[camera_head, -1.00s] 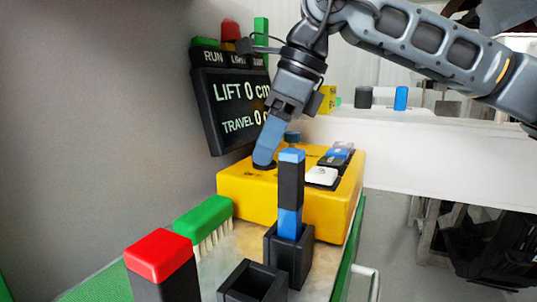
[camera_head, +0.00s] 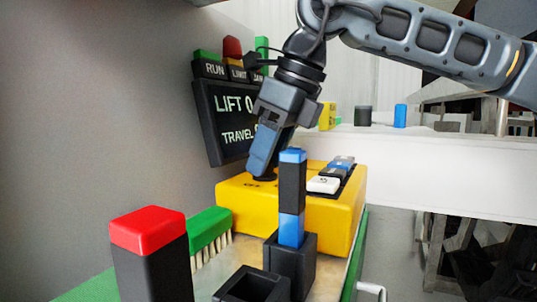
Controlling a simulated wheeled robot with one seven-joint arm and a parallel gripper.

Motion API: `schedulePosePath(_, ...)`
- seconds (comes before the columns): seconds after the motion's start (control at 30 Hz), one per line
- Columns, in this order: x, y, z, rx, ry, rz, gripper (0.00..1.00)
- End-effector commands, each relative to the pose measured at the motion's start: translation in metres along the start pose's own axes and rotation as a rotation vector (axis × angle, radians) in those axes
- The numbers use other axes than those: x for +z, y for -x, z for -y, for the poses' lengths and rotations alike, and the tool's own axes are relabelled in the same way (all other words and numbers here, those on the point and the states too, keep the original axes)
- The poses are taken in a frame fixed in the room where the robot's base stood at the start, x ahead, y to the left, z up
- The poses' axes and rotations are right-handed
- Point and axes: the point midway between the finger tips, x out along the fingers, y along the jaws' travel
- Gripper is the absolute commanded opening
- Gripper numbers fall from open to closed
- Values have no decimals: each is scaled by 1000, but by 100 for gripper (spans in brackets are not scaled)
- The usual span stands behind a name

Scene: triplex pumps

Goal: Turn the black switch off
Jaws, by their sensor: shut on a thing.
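The yellow control box (camera_head: 300,208) stands on the bench in the middle of the camera_head view. My gripper (camera_head: 263,165) comes down from above onto its top left part, with blue fingertips. It is shut on the black switch (camera_head: 263,178), of which only a dark lower rim shows below the fingertips. The switch's position and most of its body are hidden by the fingers. A row of white, blue and dark rocker switches (camera_head: 324,184) lies on the right of the box top.
A black and blue upright block (camera_head: 291,195) stands in a black holder in front of the box. An empty black holder (camera_head: 252,286), a red-topped black block (camera_head: 148,232) and a green brush (camera_head: 208,228) are nearby. A display panel (camera_head: 222,125) reading LIFT and TRAVEL is behind on the left.

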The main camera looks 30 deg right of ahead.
Motion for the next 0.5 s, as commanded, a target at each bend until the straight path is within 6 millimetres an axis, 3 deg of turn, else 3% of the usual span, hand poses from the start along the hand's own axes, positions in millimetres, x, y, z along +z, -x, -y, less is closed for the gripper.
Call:
schedulePosePath(0.13,0,0,0,0,-2,0,12)
schedulePosePath(0.17,0,0,0,0,-2,0,43)
schedulePosePath(0.27,0,0,0,0,-2,0,53)
schedulePosePath(0.5,0,1,0,0,-1,0,53)
